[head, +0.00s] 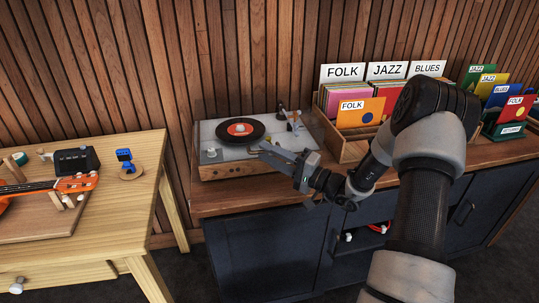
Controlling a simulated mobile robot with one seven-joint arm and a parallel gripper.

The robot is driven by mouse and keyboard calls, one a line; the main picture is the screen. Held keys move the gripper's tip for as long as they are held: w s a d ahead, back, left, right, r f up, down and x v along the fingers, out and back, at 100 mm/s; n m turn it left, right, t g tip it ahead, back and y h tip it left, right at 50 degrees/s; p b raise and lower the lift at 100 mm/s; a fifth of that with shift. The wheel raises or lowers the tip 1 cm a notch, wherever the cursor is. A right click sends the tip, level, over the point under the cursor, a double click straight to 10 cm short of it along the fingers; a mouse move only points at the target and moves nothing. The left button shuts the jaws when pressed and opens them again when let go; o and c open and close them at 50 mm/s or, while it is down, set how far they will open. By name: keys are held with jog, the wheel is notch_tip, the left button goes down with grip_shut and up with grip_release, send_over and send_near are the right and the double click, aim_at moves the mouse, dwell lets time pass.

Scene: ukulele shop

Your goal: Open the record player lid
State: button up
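The record player (232,170) sits on the left end of the dark cabinet, with a wooden body and a black record with a red-orange label (240,129). A faint clear lid (214,133) seems to lie over the deck; its edges are hard to make out, so its exact angle is unclear. My gripper (262,149) reaches in from the right, with its fingers at the player's front right part. I cannot tell whether they touch the lid or how far apart they are. My gripper and wrist hide part of the player's front right corner.
A wooden crate (349,151) of FOLK, JAZZ and BLUES records stands right of the player. The slatted wall (225,60) is close behind. A light wood table (105,225) with an orange ukulele (75,183) stands at left, across a gap.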

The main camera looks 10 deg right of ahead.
grip_shut()
